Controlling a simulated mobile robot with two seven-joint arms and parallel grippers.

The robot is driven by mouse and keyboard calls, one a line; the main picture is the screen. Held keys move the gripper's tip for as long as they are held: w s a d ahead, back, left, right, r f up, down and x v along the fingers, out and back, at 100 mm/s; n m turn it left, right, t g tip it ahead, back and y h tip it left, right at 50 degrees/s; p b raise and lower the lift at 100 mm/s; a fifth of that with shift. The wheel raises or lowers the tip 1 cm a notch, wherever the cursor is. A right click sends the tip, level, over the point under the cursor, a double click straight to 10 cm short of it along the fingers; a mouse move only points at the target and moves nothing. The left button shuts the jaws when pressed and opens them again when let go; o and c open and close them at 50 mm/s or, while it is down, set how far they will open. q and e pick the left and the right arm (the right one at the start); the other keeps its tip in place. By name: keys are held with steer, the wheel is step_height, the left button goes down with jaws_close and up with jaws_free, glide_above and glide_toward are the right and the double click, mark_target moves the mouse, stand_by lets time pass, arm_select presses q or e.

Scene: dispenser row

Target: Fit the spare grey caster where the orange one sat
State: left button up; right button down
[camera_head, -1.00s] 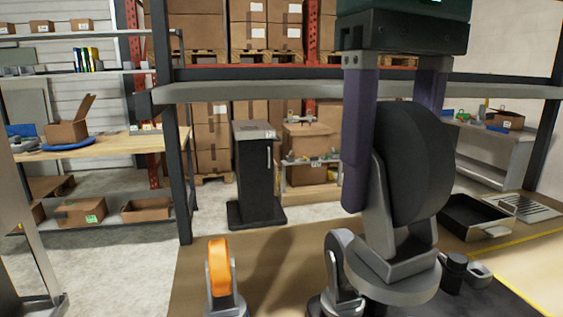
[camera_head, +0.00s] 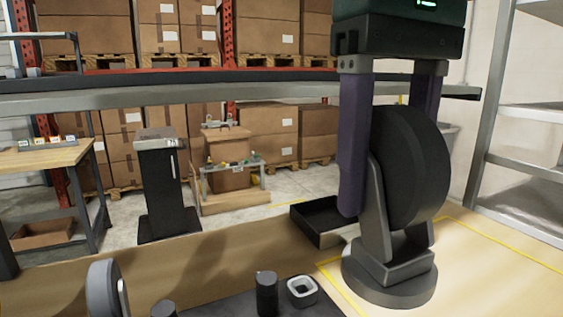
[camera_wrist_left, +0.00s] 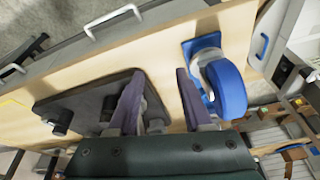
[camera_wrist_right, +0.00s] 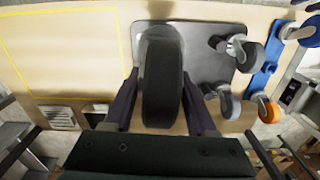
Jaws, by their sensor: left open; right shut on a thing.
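My right gripper (camera_head: 392,175) is shut on a caster (camera_head: 410,165) with a dark wheel, grey fork and round grey base. The caster is upright, base down, above the taped table area; I cannot tell if it touches. It also fills the middle of the right wrist view (camera_wrist_right: 162,80). The orange caster (camera_wrist_right: 268,110) shows at the right of that view, near a blue strip (camera_wrist_right: 258,80). A grey caster (camera_wrist_right: 228,103) is beside it. My left gripper (camera_wrist_left: 158,76) is open and empty, between the dark plate (camera_wrist_left: 90,98) and a blue caster (camera_wrist_left: 228,88).
A dark post (camera_head: 267,292) and a square grey ring (camera_head: 301,291) stand by the held caster. A grey-wheeled caster (camera_head: 104,290) is at lower left. A black tray (camera_head: 318,222) lies behind. Yellow tape (camera_head: 500,240) borders bare wooden table at right.

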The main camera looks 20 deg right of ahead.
steer(key=shift+w+d+f+p, duration=0.15)
steer(key=shift+w+d+p, duration=0.2)
steer(key=shift+p, duration=0.05)
arm_select(q)
step_height(320, 180, up, 3)
steer(key=shift+d+f+p, duration=0.1)
steer(key=shift+d+p, duration=0.05)
steer(key=shift+p, duration=0.9)
arm_select(e)
steer(key=w+d+f, duration=0.1)
steer(key=d+f, duration=0.1)
steer(key=f, duration=0.6)
steer(key=w+d+f, duration=0.2)
steer(key=f, duration=0.7)
steer(key=shift+n, duration=0.4)
arm_select(q)
steer(key=shift+r+p, duration=0.55)
steer(key=shift+r, duration=0.05)
steer(key=shift+f+b, duration=0.65)
arm_select(e)
steer(key=shift+f, duration=1.35)
arm_select(q)
steer(key=shift+f+b, duration=0.35)
arm_select(e)
steer(key=shift+f, duration=0.6)
steer(key=shift+c, duration=0.6)
jaws_free()
